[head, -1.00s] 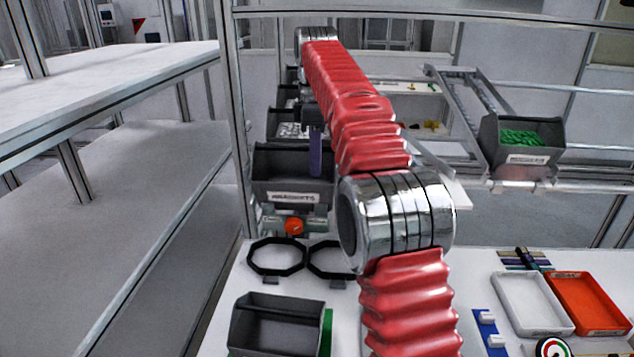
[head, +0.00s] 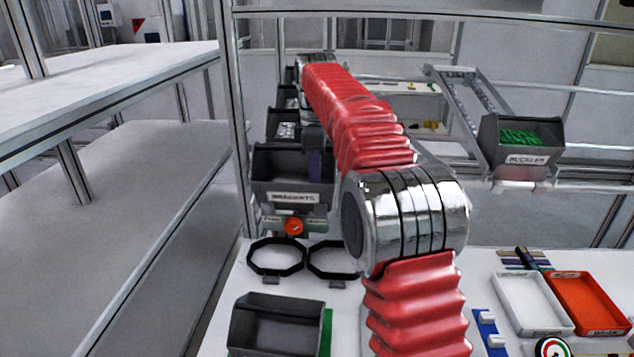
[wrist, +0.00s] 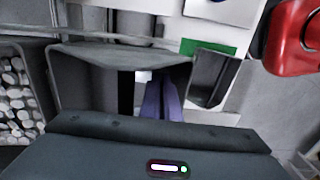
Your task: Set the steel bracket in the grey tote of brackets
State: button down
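The grey tote (head: 265,190) labelled as brackets stands on the shelf behind the bench, below my extended arm. My gripper (head: 316,165) has purple fingers that reach down into this tote on its right side. In the wrist view the fingers (wrist: 161,90) point into the tote (wrist: 85,85) and lie close together. The dark gripper body covers the lower part of that view. I cannot make out the steel bracket in any view; whether anything sits between the fingers is hidden.
A bin of pale pieces (wrist: 15,90) stands beside the tote. A grey bin of green buckles (head: 522,150) sits on the right rack. On the bench are black octagonal rings (head: 250,262), an empty-looking grey bin (head: 277,303), a white tray (head: 530,303) and a red tray (head: 590,300).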

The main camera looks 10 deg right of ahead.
jog(key=shift+f, duration=0.15)
jog(key=shift+f, duration=0.6)
jog(key=c, duration=2.3)
grip_release()
jog(key=shift+r, duration=4.35)
